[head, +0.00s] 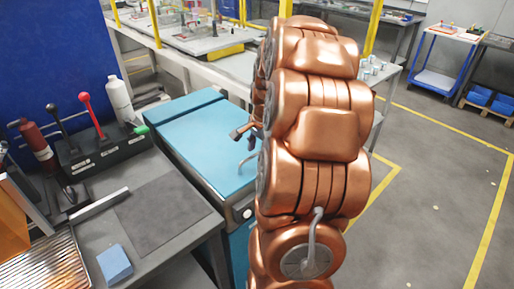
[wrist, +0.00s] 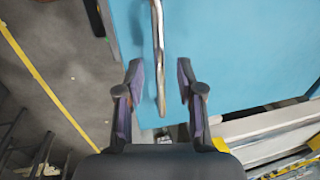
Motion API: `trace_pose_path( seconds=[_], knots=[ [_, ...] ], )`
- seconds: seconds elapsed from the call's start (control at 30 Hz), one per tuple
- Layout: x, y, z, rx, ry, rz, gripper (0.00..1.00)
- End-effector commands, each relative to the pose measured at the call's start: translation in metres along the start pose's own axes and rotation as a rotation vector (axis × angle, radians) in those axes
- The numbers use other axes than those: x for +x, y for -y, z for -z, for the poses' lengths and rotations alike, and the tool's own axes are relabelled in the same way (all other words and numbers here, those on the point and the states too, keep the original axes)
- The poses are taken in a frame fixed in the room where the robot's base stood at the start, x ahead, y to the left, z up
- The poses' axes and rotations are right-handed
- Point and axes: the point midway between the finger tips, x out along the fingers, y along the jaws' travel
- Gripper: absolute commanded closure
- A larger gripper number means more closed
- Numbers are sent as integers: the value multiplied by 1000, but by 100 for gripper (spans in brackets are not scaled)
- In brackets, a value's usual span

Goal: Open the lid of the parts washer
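The parts washer is a blue box beside the grey bench, and its blue lid (head: 200,150) lies flat and looks closed. A curved grey metal handle (head: 247,161) shows on the lid near my gripper (head: 243,132). My arm hides the right part of the washer. In the wrist view the handle (wrist: 158,55) is a bent metal bar running down from the top over the blue lid (wrist: 235,55). My gripper (wrist: 162,88) is open, with the bar's lower end between its two fingers. Neither finger visibly touches it, and I cannot tell the exact depth.
A grey bench (head: 95,235) on the left carries a black lever box (head: 103,148), a white bottle (head: 119,99), a dark red bottle (head: 36,143) and a blue block (head: 115,264). A long worktable (head: 235,66) stands behind. Open floor (head: 430,190) with yellow lines lies right.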

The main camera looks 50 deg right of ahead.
Motion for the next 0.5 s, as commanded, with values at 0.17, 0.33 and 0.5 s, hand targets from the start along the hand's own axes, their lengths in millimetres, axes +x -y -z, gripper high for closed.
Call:
trace_pose_path(
  seconds=[0.17,0.33,0.5],
  knots=[
    [2,0,0,0,0,0,63],
    [2,0,0,-1,0,-1,69],
    [2,0,0,-1,1,-1,87]
  ],
)
